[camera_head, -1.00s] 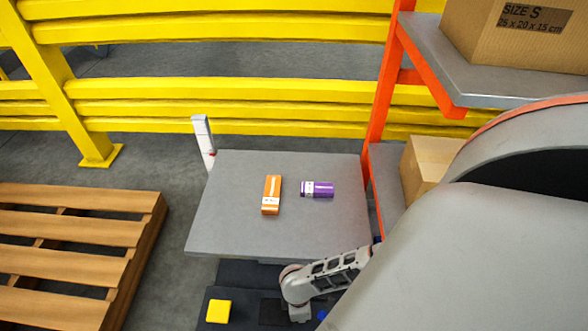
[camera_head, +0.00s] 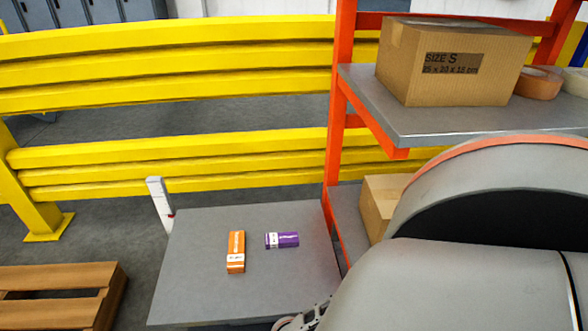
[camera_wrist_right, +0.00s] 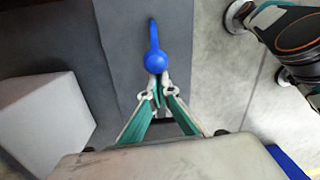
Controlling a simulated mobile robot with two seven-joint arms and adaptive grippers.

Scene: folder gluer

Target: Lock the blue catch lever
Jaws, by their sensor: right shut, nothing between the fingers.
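The blue catch lever (camera_wrist_right: 154,50) shows in the right wrist view, with a round knob and a thin stem running up from it against a dark grey surface. My right gripper (camera_wrist_right: 158,92) is shut and empty, its fingertips close together just below the knob in that view. I cannot tell whether they touch the knob. The lever is not seen in the head view. My left gripper is in neither view.
A grey table (camera_head: 200,290) holds an orange box (camera_head: 236,250) and a purple box (camera_head: 283,240). An orange-framed shelf (camera_head: 425,118) with a cardboard carton (camera_head: 440,60) stands to the right. Yellow guard rails (camera_head: 180,110) run behind. A wooden pallet (camera_head: 60,283) lies at left.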

